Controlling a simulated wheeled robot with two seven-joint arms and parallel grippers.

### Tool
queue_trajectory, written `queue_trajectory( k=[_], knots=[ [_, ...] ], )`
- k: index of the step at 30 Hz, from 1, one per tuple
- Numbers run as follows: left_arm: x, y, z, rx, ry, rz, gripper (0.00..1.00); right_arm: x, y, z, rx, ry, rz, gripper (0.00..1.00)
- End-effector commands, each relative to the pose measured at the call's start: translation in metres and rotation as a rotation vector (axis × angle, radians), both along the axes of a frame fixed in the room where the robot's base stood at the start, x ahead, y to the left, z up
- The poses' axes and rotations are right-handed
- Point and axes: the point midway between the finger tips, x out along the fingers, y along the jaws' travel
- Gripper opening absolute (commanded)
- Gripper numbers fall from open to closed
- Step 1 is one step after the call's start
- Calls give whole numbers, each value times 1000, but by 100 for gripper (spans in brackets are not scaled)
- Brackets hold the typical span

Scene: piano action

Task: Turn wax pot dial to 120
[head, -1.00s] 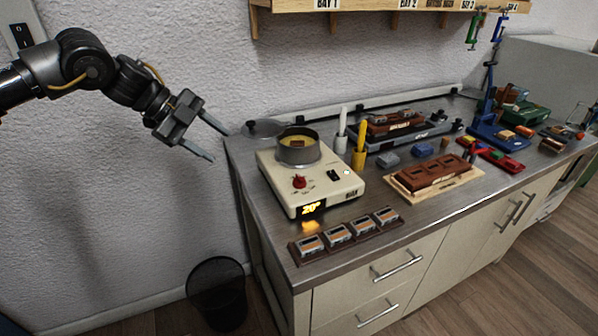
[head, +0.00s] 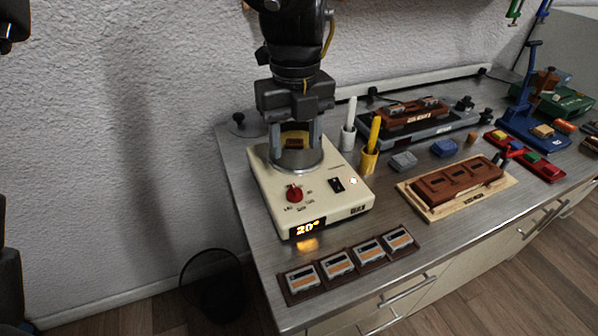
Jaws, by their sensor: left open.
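The wax pot (head: 298,160) is a round metal pot with yellow wax, set on a cream heater unit (head: 341,201). Its red dial (head: 294,193) is on the unit's top front, with a small printed scale around it. The orange display (head: 307,229) reads 20°. My left gripper (head: 295,140) is open and points down, its two fingers at either side of the pot, behind the dial. The picture does not show whether the fingers touch the pot. The dial is clear of the gripper. My right gripper is not in view.
A black switch (head: 337,185) sits right of the dial. White (head: 350,125) and yellow (head: 372,142) holders stand right of the pot. A brown rack of blocks (head: 350,263) lies in front, and a brown wooden piece (head: 459,184) lies right.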

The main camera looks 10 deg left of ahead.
Motion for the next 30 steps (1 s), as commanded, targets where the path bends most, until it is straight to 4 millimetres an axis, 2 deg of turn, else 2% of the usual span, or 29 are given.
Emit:
queue_trajectory(
  k=[5,9,14,21,30],
  knots=[
    [0,1,-6,2,1,1,51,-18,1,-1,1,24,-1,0],
    [-1,2,-26,2,4,1,51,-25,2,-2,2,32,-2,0],
    [-1,2,-57,2,5,0,51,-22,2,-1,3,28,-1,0],
    [-1,0,-94,1,3,-1,51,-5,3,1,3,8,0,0],
    [-1,0,-108,-1,0,0,51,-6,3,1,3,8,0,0]
  ],
)
